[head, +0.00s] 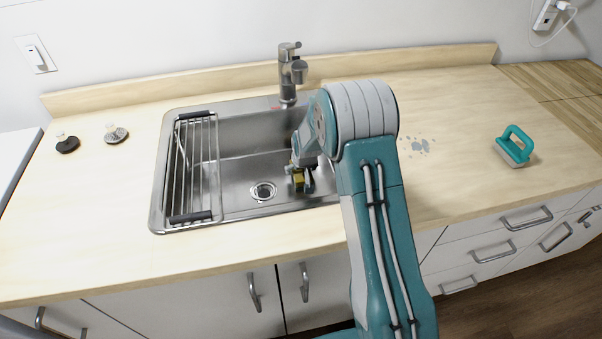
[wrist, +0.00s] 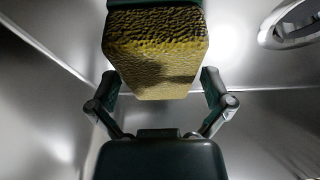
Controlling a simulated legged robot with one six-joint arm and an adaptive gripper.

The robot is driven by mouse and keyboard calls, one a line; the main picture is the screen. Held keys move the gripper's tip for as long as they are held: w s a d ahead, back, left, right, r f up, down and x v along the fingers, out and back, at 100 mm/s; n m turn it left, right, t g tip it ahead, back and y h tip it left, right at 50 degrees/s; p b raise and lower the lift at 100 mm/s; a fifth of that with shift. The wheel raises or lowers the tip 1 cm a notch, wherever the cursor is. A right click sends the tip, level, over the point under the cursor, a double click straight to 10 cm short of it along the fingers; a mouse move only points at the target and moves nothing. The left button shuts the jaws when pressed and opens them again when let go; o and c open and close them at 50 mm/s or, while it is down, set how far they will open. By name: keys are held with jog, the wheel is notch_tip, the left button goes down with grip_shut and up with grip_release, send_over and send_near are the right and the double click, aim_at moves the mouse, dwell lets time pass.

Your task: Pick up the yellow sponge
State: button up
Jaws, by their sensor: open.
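The yellow sponge (wrist: 155,50) is in the upper middle of the wrist view, porous on top with a dark green edge at its far end. In the head view the sponge (head: 298,181) shows as a small yellow patch inside the sink, partly hidden by my arm. My gripper (wrist: 160,85) is open, with one finger on each side of the sponge's near end. I cannot tell whether the fingers touch it. In the head view my gripper (head: 303,178) is low in the sink basin, mostly covered by my arm.
The steel sink (head: 238,150) has a drain (head: 263,191), a wire rack (head: 196,165) on its left and a faucet (head: 291,72) behind. A teal-handled brush (head: 515,146) sits on the right counter. Two small scrubbers, one dark (head: 68,145) and one grey (head: 116,134), lie on the left.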

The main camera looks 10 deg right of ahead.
jog(key=shift+f, duration=0.2)
jog(key=shift+c, duration=0.3)
jog(key=c, duration=0.6)
jog(key=shift+r, duration=0.1)
notch_tip(320, 180, up, 10)
jog(key=shift+r, duration=0.2)
jog(key=shift+c, duration=0.2)
